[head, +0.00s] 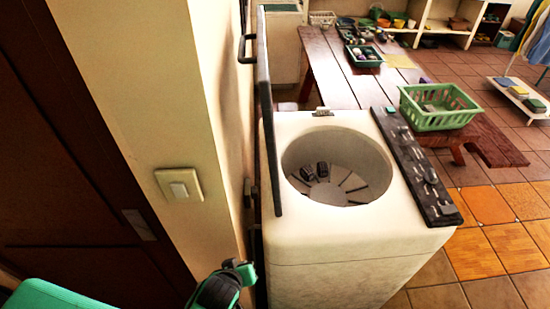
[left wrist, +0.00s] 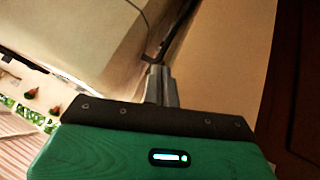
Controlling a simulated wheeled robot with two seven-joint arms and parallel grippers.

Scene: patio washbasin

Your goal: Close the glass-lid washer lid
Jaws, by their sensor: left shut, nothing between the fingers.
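The white washer (head: 330,245) stands with its round drum opening (head: 338,165) uncovered. Its lid (head: 266,110) is raised upright along the left side of the washer, close to the wall, seen almost edge-on as a dark frame with a dark handle (head: 246,48) on its wall side. My left gripper (head: 240,272) is low at the washer's front left corner, below the lid. In the left wrist view its fingers (left wrist: 160,85) are together and empty, pointing toward a dark bar or edge (left wrist: 172,35). I cannot tell whether they touch it. My right gripper is in neither view.
A wall with a light switch (head: 180,186) is close on the left, leaving a narrow gap beside the lid. A control panel (head: 415,165) runs along the washer's right edge. A green basket (head: 438,107) sits on a wooden table (head: 335,70) behind.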

